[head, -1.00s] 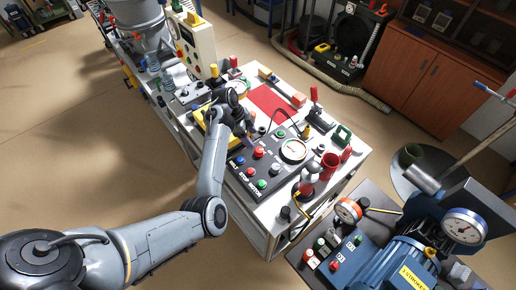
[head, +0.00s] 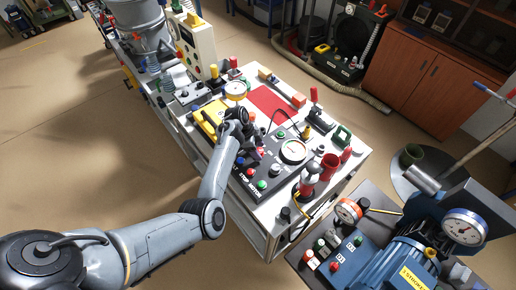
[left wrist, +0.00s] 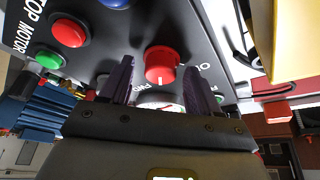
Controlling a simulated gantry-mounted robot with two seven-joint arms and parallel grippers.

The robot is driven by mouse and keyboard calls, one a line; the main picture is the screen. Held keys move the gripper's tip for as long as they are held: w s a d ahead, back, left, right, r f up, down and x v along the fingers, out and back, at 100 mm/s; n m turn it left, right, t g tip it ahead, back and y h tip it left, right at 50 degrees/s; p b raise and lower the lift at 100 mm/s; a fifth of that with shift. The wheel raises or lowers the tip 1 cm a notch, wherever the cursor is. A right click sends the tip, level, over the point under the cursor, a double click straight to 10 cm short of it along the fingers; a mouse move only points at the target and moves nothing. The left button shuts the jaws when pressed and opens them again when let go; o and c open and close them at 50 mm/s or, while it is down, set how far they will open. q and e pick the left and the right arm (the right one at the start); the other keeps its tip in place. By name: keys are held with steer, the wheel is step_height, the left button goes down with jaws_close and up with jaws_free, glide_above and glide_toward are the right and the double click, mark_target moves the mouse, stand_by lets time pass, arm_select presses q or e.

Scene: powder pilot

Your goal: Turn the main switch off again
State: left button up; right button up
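The main switch, a red rotary knob (left wrist: 162,66) with a white mark, stands on the dark control panel (left wrist: 215,55) in the left wrist view. White lettering, partly hidden, is beside it. My left gripper (left wrist: 160,82) is open, with one dark finger on each side of the knob. I cannot tell whether either finger touches it. In the head view my left gripper (head: 256,151) is low over the panel and largely hides the knob.
A red button (left wrist: 69,32), a green button (left wrist: 49,60) and a blue button (left wrist: 114,3) are close by on the panel. A round gauge (head: 293,151) and a red cup (head: 329,166) are to the right. A yellow box (head: 207,122) lies left of the gripper.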

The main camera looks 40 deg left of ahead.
arm_select(q)
steer(key=c, duration=0.9)
steer(key=shift+d+r+n+t+p, duration=0.1)
steer(key=shift+r+n+t+p, duration=0.2)
steer(key=shift+n+p, duration=0.65)
steer(key=shift+c, duration=0.2)
steer(key=n+y+p, duration=0.1)
steer(key=n+p, duration=0.1)
steer(key=n+t+p, duration=0.1)
steer(key=n+p, duration=0.1)
steer(key=p, duration=0.1)
steer(key=shift+s+n+y, duration=0.1)
steer(key=shift+n+y, duration=0.25)
steer(key=shift+y, duration=0.05)
steer(key=n+p, duration=0.1)
steer(key=n+y+p, duration=0.1)
steer(key=n, duration=0.1)
steer(key=shift+d+f+n, duration=0.1)
steer(key=shift+d+n, duration=0.05)
steer(key=shift+n, duration=0.15)
steer(key=n+y+p, duration=0.1)
steer(key=n, duration=0.1)
steer(key=shift+f+n+t+p, duration=0.1)
steer(key=shift+n+t+p, duration=0.2)
steer(key=shift+n, duration=0.1)
steer(key=shift+n+y, duration=0.4)
steer(key=shift+n, duration=0.1)
steer(key=o, duration=1)
